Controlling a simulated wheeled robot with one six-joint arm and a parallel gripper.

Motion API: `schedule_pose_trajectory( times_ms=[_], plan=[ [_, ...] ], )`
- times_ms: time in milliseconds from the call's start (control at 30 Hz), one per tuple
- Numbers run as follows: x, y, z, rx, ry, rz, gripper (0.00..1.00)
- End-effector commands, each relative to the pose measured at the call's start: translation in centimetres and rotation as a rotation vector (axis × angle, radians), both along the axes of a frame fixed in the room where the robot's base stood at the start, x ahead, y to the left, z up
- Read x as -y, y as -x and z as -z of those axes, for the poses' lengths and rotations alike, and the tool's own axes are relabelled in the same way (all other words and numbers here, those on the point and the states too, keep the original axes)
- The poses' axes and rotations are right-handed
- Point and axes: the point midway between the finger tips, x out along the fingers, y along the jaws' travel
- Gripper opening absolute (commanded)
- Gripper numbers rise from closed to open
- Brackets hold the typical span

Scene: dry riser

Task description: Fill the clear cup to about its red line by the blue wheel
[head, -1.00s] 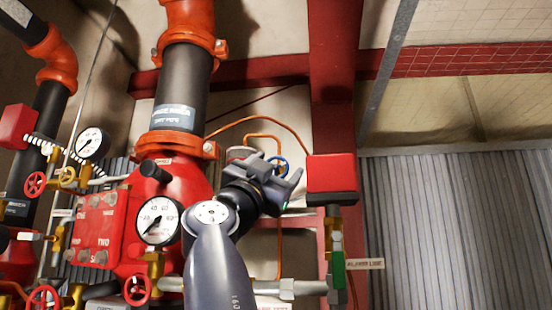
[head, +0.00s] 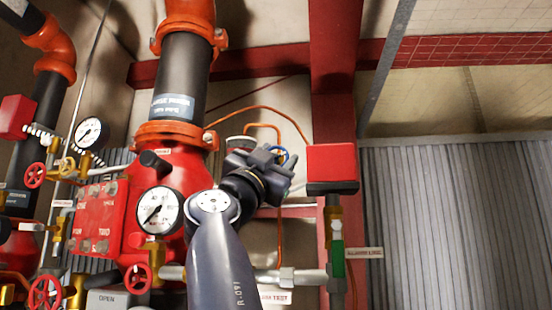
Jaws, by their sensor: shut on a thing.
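The blue wheel (head: 284,152) shows only in part, as a small arc behind my gripper, next to a thin orange pipe. My gripper (head: 283,167) is at the wheel and covers most of it. Its jaws are shut on the wheel, though the contact itself is largely hidden by the gripper body. I cannot make out the clear cup or its red line in this view.
A red box (head: 332,164) stands close right of my gripper, above a green-handled valve (head: 337,258). The big red valve body (head: 185,178) and a white gauge (head: 158,212) are at left. Corrugated wall (head: 455,225) lies right, with free room before it.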

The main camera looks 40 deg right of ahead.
Motion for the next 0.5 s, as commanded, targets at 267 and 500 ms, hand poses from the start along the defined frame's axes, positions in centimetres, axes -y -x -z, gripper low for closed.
schedule_pose_trajectory(
  times_ms=[267, 500],
  plan=[
    [0.12, 0.16, 0.28, -0.124, 0.106, 0.002, 0.22],
    [0.04, 0.02, 0.08, -0.194, 0.165, 0.000, 0.22]
  ],
)
